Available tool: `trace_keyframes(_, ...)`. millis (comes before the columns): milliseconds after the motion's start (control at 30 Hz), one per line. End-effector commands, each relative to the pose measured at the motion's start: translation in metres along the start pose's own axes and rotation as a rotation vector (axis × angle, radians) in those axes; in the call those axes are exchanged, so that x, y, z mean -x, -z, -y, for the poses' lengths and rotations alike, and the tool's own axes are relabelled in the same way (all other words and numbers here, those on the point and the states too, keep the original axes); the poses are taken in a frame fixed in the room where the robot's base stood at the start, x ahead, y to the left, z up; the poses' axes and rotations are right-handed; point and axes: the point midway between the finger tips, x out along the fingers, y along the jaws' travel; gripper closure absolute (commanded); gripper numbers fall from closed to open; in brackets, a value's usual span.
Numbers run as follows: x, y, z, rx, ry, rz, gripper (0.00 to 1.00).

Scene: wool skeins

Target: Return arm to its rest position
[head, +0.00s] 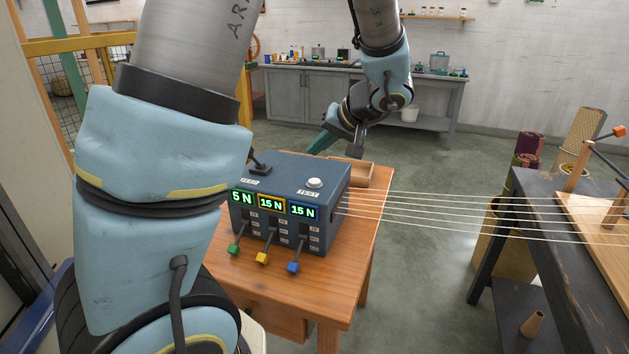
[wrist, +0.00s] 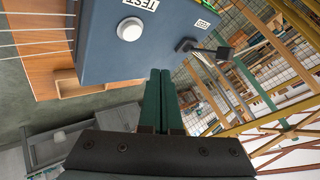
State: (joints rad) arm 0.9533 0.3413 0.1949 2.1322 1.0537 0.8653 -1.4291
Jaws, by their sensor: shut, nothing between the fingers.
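My arm comes down in the head view with blue-padded links, a big one filling the left side. My gripper (head: 317,146) hangs at the far side of the blue-grey box. Its green fingers are shut together with nothing between them. In the wrist view the fingertips (wrist: 160,72) appear close to the box's edge; I cannot tell whether they touch it. The box (head: 325,180) stands on a wooden table (head: 375,205). Its displays read 5 N, 15 N and 15 N. A white TEST button (head: 314,183) and a black lever (head: 261,168) are on its top.
Green (head: 233,249), yellow (head: 262,259) and blue (head: 293,267) levers stick out of the box's front. Several taut yarns (head: 420,210) run right to a dark bench (head: 540,240). A small wooden tray (head: 352,172) lies behind the box. Open floor lies beyond the table.

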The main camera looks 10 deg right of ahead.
Motion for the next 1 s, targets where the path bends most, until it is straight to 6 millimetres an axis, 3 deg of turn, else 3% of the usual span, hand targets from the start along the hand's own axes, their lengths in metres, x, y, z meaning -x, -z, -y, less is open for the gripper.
trace_keyframes(167,-0.002,-0.003,0.003,-0.001,-0.002,0.012,1.0)
trace_keyframes(267,-0.011,-0.015,0.014,-0.01,-0.015,0.07,1.0)
trace_keyframes(500,-0.037,-0.081,0.06,-0.045,-0.149,0.328,1.0)
trace_keyframes(700,-0.043,-0.13,0.087,-0.026,-0.321,0.457,1.0)
trace_keyframes(1000,-0.041,-0.171,0.113,0.054,-0.512,0.467,1.0)
